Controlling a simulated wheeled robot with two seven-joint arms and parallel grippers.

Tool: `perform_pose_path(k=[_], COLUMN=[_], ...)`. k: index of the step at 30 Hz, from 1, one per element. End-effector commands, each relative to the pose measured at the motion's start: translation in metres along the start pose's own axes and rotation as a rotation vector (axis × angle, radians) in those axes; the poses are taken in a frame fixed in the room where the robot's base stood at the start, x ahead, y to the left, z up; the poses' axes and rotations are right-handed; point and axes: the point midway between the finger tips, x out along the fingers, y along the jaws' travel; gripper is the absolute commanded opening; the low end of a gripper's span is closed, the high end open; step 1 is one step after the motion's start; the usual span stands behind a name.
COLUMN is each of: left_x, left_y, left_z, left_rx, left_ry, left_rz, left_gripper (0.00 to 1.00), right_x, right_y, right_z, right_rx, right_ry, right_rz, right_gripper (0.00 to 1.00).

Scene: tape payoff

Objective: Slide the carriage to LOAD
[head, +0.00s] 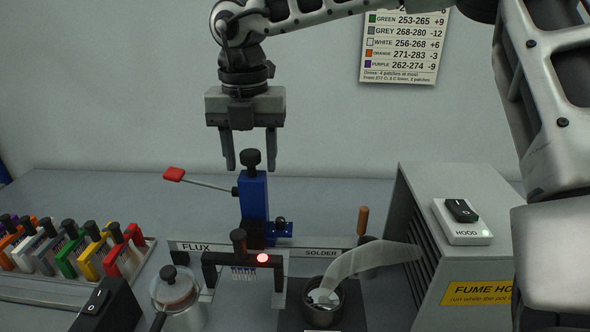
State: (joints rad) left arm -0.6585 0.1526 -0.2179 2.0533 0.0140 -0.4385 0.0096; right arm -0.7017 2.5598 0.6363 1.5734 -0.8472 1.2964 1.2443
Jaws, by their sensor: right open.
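The blue carriage (254,204) stands upright behind a pale rail (300,245). It has a black knob (251,158) on top and a lever with a red handle (174,174) reaching left. The rail's labels read FLUX and SOLDER; I see no LOAD label. A black holder (212,262) with a row of pins and a red light hangs in front of the carriage, between the two labels. My right gripper (250,166) points down above the carriage, open, its fingertips on either side of the knob with gaps showing. My left gripper is not in view.
A rack of coloured combs (60,297) stands at left, near a black switch box (106,308) and a lidded glass jar (178,296). A fuming solder pot (322,308) sits right of the holder. A grey fume hood (425,190) with a HOOD switch (461,211) blocks the right.

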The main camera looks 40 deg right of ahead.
Motion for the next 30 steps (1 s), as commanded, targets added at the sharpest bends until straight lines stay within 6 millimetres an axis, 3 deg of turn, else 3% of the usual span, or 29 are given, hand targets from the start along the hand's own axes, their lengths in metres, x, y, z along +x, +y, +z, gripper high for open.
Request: perform_pose_path(k=[21,30], left_x=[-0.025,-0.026], left_y=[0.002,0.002], left_z=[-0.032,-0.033], left_rx=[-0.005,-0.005], left_ry=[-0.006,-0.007], left_rz=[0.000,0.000], left_gripper=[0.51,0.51], right_x=[-0.061,-0.065], right_y=[0.000,0.000], right_z=[0.000,0.000], right_rx=[0.000,0.000], right_ry=[0.000,0.000], right_rz=[0.002,0.001], right_gripper=[0.49,0.49])
